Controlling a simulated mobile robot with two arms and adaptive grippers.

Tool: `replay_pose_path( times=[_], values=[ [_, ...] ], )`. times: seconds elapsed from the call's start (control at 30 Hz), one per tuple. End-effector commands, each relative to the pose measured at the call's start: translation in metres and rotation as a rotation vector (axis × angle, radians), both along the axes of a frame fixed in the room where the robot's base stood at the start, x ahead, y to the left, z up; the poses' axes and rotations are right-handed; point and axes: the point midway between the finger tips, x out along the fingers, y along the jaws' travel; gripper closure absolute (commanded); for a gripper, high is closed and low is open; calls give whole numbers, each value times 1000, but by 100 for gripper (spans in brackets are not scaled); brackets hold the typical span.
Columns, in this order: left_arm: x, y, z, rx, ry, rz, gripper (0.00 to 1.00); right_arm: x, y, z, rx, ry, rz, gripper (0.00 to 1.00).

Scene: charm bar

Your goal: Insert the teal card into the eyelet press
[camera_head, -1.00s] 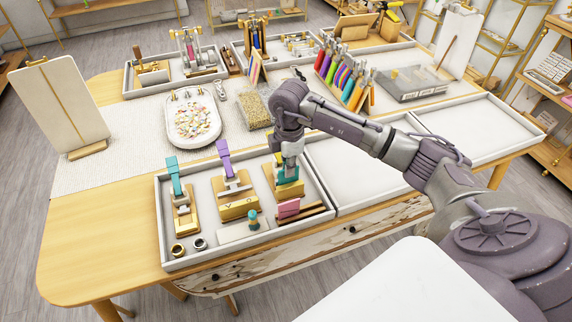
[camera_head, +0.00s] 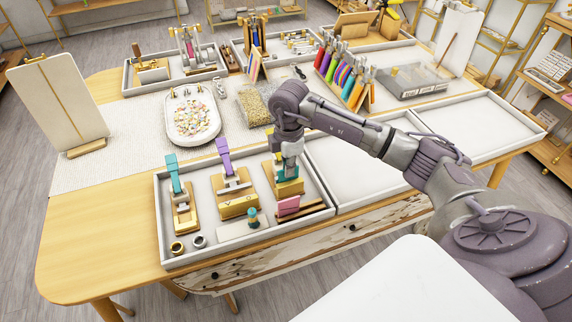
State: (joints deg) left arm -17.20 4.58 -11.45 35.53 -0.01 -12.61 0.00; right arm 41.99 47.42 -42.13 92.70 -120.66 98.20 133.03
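My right gripper (camera_head: 290,172) reaches down over the front tray, at the rightmost of three presses. The teal card (camera_head: 292,184) shows at its fingertips, and the fingers appear shut on it. The card is low over the golden base of this press (camera_head: 283,169), which the gripper partly covers. I cannot tell how far the card sits in the press. Beside it stand a purple-lever press (camera_head: 236,205) and a teal-lever press (camera_head: 184,215). The frames do not label which one is the eyelet press. My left gripper is not in view.
A pink card (camera_head: 289,205) stands in a wooden holder just in front of the right press. A teal-topped small tool (camera_head: 253,217) and two small cups (camera_head: 177,248) are near the tray's front. The neighbouring tray section (camera_head: 360,165) is empty.

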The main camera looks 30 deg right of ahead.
Motion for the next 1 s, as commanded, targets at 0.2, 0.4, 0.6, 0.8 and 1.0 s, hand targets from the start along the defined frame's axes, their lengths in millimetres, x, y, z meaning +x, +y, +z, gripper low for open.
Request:
replay_pose_path(
  times=[0.2,0.4,0.6,0.8,1.0],
  values=[
    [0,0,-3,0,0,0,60,0,0,-5,0,1,0,100],
    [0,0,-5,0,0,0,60,0,0,-9,0,1,0,100],
    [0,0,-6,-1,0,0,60,0,0,-11,0,0,0,100],
    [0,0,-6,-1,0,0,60,0,0,-11,0,0,0,94],
    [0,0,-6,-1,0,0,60,0,0,-11,0,0,0,65]
  ],
)
